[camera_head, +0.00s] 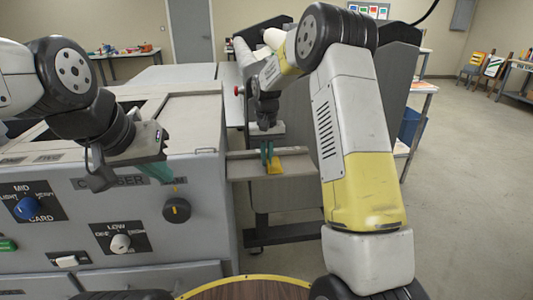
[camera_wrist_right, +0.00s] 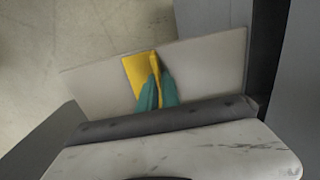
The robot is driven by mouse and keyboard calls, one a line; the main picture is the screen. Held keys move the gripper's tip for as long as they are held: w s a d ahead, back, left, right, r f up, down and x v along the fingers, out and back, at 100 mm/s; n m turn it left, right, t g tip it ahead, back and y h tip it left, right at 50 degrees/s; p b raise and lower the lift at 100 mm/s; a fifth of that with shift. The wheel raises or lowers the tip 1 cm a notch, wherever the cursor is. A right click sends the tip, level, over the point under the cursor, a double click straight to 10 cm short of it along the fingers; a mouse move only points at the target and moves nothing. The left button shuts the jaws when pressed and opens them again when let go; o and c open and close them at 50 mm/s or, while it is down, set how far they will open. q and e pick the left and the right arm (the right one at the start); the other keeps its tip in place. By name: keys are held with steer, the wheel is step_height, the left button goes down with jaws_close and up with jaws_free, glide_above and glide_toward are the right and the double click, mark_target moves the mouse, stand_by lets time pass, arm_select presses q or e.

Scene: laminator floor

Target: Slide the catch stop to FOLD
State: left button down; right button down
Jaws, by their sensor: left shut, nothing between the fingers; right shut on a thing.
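The catch stop is a yellow angled piece (camera_head: 287,163) on the light grey catch tray (camera_head: 243,170), which sticks out from the right side of the machine. My right gripper (camera_head: 267,160) points down with its teal fingers shut on the stop's upright fin. In the right wrist view the stop (camera_wrist_right: 138,72) shows its flat yellow face and the fin between the fingertips (camera_wrist_right: 156,88). No FOLD mark is readable on the tray. My left gripper (camera_head: 160,174) is shut and empty in front of the machine's face, above a dark knob.
The grey machine (camera_head: 150,225) fills the left, with a blue knob (camera_head: 27,207), a white knob (camera_head: 120,243) and a dark knob (camera_head: 176,209) on its front. A dark panel stands behind the tray. Open floor (camera_head: 460,180) lies to the right.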

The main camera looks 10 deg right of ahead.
steer(key=shift+a+r, duration=0.1)
steer(key=shift+a, duration=0.2)
steer(key=c, duration=1.6)
jaws_free()
steer(key=shift+a, duration=0.1)
steer(key=shift+o, duration=0.2)
steer(key=shift+r, duration=0.2)
step_height(320, 180, up, 7)
steer(key=shift+r, duration=0.15)
